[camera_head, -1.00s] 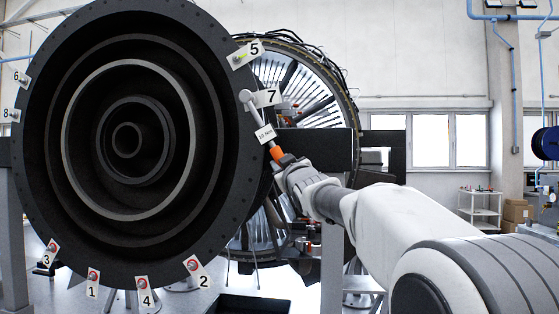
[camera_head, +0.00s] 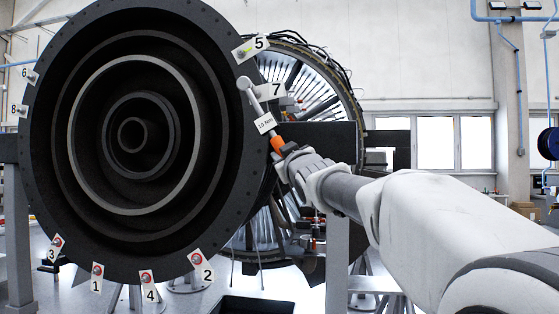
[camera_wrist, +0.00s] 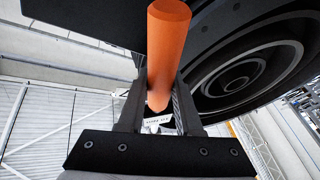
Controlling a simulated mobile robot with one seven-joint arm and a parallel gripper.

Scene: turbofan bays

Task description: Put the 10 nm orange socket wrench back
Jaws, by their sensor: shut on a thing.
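The orange socket wrench (camera_head: 277,144) has an orange handle, a grey shaft and head, and a white tag (camera_head: 265,123) that reads 10 Nm in the head view. My gripper (camera_head: 284,153) is shut on its orange handle. The wrench points up and to the left, with its head in front of the right rim of the black engine disc, near label 7. I cannot tell whether the head touches the disc. In the wrist view the orange handle (camera_wrist: 160,60) stands between the two fingers, and the wrench's far end is hidden.
The large black engine disc (camera_head: 215,80) fills the left. Numbered labels with bolts sit around its rim, such as label 5 (camera_head: 259,43) and label 2 (camera_head: 207,274). A dark tray (camera_head: 250,306) shows at the bottom edge. Grey stand posts (camera_head: 337,265) are below my arm.

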